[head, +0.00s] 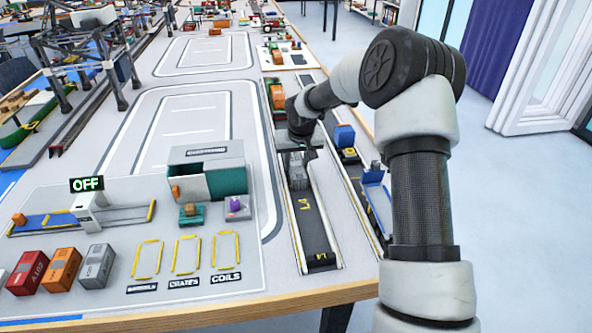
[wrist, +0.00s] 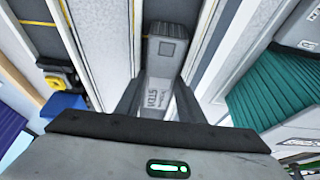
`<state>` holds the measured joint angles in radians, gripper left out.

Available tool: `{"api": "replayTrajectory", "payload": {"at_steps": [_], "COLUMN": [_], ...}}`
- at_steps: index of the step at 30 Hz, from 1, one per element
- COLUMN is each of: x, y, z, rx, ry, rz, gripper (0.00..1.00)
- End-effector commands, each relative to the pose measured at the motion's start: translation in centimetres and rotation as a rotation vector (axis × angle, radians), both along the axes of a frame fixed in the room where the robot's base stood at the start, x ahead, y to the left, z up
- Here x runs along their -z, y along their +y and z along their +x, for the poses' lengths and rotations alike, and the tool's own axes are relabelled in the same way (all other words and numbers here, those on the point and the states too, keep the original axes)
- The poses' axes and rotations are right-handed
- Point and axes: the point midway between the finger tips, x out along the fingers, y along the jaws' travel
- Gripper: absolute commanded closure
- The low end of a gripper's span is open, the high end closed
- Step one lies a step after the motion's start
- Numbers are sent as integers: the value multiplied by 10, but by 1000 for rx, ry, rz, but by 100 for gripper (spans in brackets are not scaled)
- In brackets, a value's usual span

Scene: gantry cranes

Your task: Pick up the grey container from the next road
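The grey container (head: 297,173) stands on the dark road lane marked L4 (head: 312,222), right under my gripper (head: 299,150). My gripper (wrist: 160,92) is open, one finger on each side of the container. A narrow gap shows beside it, and I cannot tell how far the fingertips reach down its sides. The near end of the container is partly hidden by the gripper body.
A lane to the right holds a blue block (head: 344,135) and a blue tray (head: 378,193). Left of the road stands a grey and green customs building (head: 207,170). Red, orange (head: 61,270) and another grey container (head: 97,266) stand at the front left. The near lane is clear.

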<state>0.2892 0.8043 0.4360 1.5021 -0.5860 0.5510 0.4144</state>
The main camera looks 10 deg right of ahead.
Motion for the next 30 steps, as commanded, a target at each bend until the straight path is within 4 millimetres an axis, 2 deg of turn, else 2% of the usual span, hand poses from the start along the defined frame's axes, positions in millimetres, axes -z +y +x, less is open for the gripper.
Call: {"api": "replayTrajectory", "payload": {"at_steps": [1, 3, 11, 14, 24, 30], "x": [0, -1, -5, -19, -84, -106], "y": [0, 0, 0, 0, 0, 2], "z": [0, 0, 1, 1, 1, -12], "rx": [0, 0, 0, -1, 0, -8], "ry": [0, -1, -2, -4, -4, -1], "rz": [0, 0, 0, -1, -1, 1], "gripper": [82, 91, 91, 91, 91, 91]}}
